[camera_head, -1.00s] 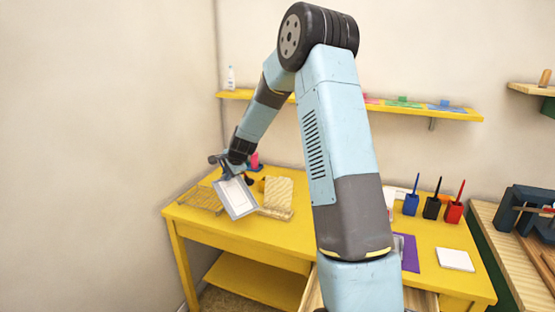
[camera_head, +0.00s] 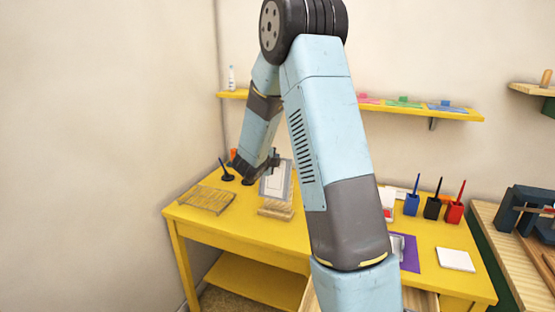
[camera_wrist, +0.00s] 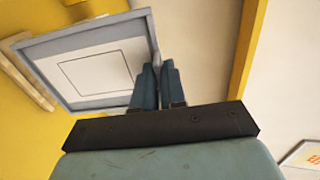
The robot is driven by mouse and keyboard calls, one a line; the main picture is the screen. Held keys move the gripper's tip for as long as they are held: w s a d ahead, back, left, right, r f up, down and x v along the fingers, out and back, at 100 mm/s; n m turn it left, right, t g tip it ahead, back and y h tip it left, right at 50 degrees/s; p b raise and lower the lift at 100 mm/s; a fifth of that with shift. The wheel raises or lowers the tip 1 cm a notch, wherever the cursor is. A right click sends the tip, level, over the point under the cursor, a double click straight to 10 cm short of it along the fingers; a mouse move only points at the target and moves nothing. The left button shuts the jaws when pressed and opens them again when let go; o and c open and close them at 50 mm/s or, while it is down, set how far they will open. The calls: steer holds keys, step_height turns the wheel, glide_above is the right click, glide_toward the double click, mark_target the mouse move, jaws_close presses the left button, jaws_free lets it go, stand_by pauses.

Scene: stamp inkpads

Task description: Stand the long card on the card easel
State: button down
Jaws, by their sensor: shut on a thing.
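The long card (camera_head: 277,182) is white with a grey border and a thin rectangle outline. It stands close to upright just above or at the wooden card easel (camera_head: 276,211); I cannot tell whether it touches it. The card hides the easel's back. My gripper (camera_head: 274,161) is shut on the card's edge near its top in the head view. In the wrist view the fingers (camera_wrist: 157,85) pinch the right edge of the card (camera_wrist: 95,65), and a wooden strip of the easel (camera_wrist: 25,80) shows at the left.
Blue, black and red holders (camera_head: 432,207) with sticks and a white pad (camera_head: 455,259) are at the right. My arm hides the table's middle.

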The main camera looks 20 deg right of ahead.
mark_target(276, 175)
stand_by(0.4)
steer(key=shift+w+d+f, duration=0.3)
steer(key=shift+f, duration=0.45)
steer(key=shift+w+d+f, duration=0.25)
steer(key=shift+d+f, duration=0.05)
steer(key=shift+f, duration=0.4)
steer(key=shift+w+d+f, duration=0.3)
steer(key=shift+f, duration=0.45)
steer(key=shift+s+a+f, duration=0.1)
steer(key=shift+a+f, duration=0.05)
steer(key=shift+f, duration=1.15)
steer(key=shift+f, duration=0.35)
steer(key=c, duration=1.1)
jaws_free()
steer(key=v, duration=1.3)
steer(key=shift+s+a, duration=0.25)
steer(key=shift+r, duration=0.15)
